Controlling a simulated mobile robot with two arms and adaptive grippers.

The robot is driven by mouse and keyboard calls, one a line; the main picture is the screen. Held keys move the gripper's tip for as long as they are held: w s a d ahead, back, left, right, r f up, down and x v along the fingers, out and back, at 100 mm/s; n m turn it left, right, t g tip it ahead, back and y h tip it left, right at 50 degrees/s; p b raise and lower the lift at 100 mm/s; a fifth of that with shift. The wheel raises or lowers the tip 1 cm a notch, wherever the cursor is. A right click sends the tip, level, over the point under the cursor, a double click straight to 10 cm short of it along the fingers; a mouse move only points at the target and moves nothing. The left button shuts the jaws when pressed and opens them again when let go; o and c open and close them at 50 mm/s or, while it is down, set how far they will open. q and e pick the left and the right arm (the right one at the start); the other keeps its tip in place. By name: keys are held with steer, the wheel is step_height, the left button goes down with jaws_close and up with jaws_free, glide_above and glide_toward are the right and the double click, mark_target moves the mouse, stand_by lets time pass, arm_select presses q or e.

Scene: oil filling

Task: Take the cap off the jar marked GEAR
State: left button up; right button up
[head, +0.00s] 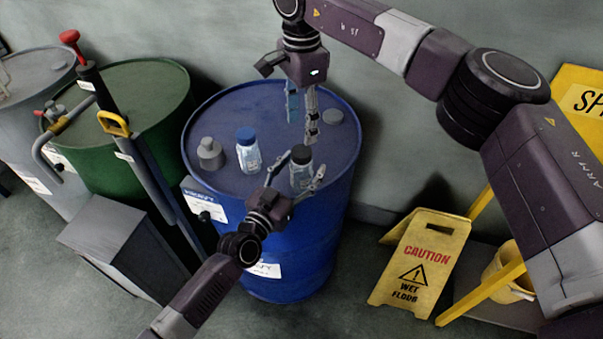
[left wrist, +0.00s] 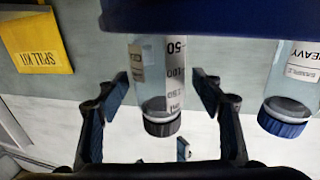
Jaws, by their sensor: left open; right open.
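A clear jar with a black cap (head: 301,154) stands on the blue drum (head: 232,105). My left gripper (head: 301,170) is open, with one finger on each side of this jar. In the left wrist view the jar (left wrist: 153,75) appears upside down between the open fingers, with gaps at both sides. Its volume scale shows, but no name can be read. A second jar with a blue cap (head: 248,150) stands to the left; its label reads HEAVY in the left wrist view (left wrist: 293,75). The word GEAR is not visible. My right gripper (head: 302,112) is open and empty, pointing down behind the black-capped jar.
A grey capped fitting (head: 209,152) is at the drum top's left, and a flat grey bung (head: 333,117) at its back right. A green drum (head: 150,90) with a hand pump stands left. A yellow wet floor sign (head: 425,255) stands on the floor at right.

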mark_target(302, 151)
arm_select(q)
jaws_close()
arm_select(e)
steer(key=m, duration=0.5)
steer(key=shift+m, duration=0.4)
steer(key=m, duration=0.4)
steer(key=shift+m, duration=0.4)
steer(key=m, duration=3)
steer(key=shift+m, duration=0.3)
steer(key=m, duration=0.3)
steer(key=shift+m, duration=0.3)
steer(key=shift+f, duration=4)
